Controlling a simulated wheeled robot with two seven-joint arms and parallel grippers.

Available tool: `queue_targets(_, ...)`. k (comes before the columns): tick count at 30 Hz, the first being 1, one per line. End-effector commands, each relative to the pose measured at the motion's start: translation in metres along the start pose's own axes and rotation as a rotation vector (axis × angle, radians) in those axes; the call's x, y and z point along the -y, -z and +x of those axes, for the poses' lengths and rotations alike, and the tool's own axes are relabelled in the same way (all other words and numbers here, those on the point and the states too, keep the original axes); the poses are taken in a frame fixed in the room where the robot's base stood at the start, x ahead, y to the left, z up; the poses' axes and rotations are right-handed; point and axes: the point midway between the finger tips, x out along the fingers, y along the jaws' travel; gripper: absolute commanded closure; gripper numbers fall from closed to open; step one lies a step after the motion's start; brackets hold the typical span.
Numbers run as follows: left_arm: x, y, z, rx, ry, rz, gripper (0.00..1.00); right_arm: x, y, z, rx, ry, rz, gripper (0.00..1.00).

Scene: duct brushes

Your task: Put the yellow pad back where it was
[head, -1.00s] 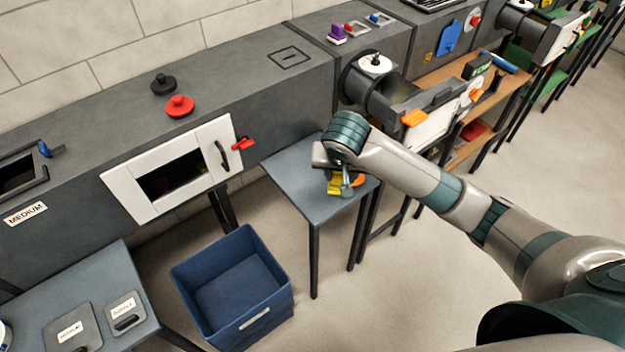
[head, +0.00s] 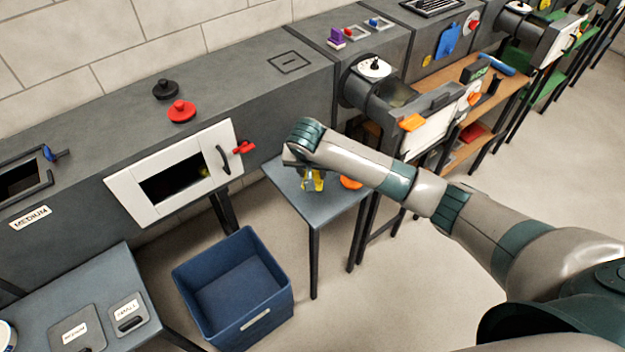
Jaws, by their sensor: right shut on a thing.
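The yellow pad (head: 318,184) shows in the head view, partly hidden below my right gripper (head: 311,180). My right gripper is shut on it, over the small grey-blue table (head: 322,211). I cannot tell whether the pad touches the table top. An orange thing (head: 350,182) lies on the same table to the right of the gripper, partly hidden behind my arm. My left gripper is not in view.
A white-framed opening (head: 146,206) in the grey duct has its white door panel (head: 219,150) and a red latch (head: 243,147) beside it. A blue bin (head: 186,294) stands on the floor. Black (head: 165,90) and red (head: 181,112) knobs sit on the duct.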

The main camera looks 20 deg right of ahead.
Motion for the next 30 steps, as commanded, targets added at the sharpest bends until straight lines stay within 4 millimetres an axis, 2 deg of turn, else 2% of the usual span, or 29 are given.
queue_targets(5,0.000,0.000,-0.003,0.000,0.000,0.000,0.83,-0.001,-0.002,0.006,0.001,-0.002,0.000,0.88)
queue_targets(14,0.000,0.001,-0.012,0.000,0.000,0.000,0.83,-0.001,-0.014,0.035,-0.001,-0.001,0.000,0.88)
queue_targets(26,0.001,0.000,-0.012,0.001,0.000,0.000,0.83,-0.001,-0.017,0.039,0.000,0.000,0.000,0.88)
queue_targets(27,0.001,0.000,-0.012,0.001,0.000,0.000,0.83,-0.001,-0.017,0.039,0.000,0.000,0.000,0.61)
queue_targets(29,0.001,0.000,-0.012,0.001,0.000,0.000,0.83,-0.001,-0.017,0.039,0.000,0.000,-0.001,0.46)
queue_targets(30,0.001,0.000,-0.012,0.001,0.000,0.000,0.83,-0.001,-0.017,0.039,0.000,0.000,-0.001,0.44)
